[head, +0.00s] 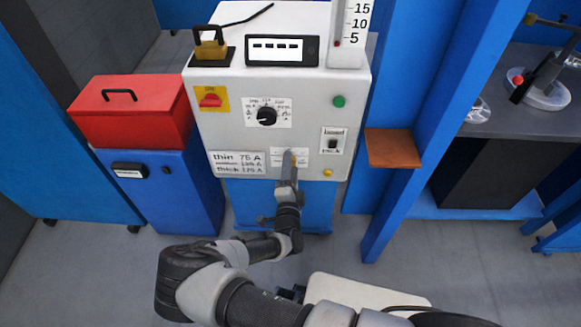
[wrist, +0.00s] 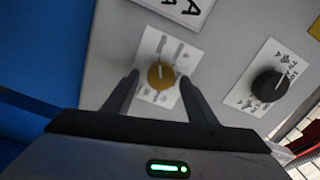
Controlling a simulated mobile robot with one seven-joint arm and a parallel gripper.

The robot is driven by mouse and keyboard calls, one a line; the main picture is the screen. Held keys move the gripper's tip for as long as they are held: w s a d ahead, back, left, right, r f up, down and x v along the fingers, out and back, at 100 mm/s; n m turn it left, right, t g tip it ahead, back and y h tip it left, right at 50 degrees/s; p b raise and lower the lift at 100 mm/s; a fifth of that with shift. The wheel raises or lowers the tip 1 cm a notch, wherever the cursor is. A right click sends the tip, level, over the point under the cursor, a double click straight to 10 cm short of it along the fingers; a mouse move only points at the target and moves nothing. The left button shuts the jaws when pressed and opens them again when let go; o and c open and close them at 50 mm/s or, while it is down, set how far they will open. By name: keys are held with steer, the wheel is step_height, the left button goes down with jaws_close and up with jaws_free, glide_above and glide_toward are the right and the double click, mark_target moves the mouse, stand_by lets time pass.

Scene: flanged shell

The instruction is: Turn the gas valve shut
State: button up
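A round brass-yellow knob (wrist: 161,76), which looks like the gas valve, sits on a white label on the machine's grey front panel. A pale pointer line on it points roughly up in the wrist view. In the head view my gripper (head: 291,163) is at the panel's lower middle and largely hides the knob. In the wrist view my gripper (wrist: 160,79) is open, one finger on each side of the knob. Gaps show between the fingers and the knob. I cannot tell how far the fingertips are from the panel. The label's writing is unreadable.
A black dial (head: 267,116) is above on the panel; it also shows in the wrist view (wrist: 268,84). A red switch (head: 210,99), a green button (head: 339,101) and a rocker switch (head: 332,144) are nearby. A brown shelf (head: 393,148) juts out at the right.

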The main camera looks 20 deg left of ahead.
steer(key=p+v, duration=0.1)
steer(key=v, duration=1.6)
steer(key=shift+s+p, duration=0.2)
steer(key=shift+p, duration=0.1)
steer(key=shift+a, duration=0.1)
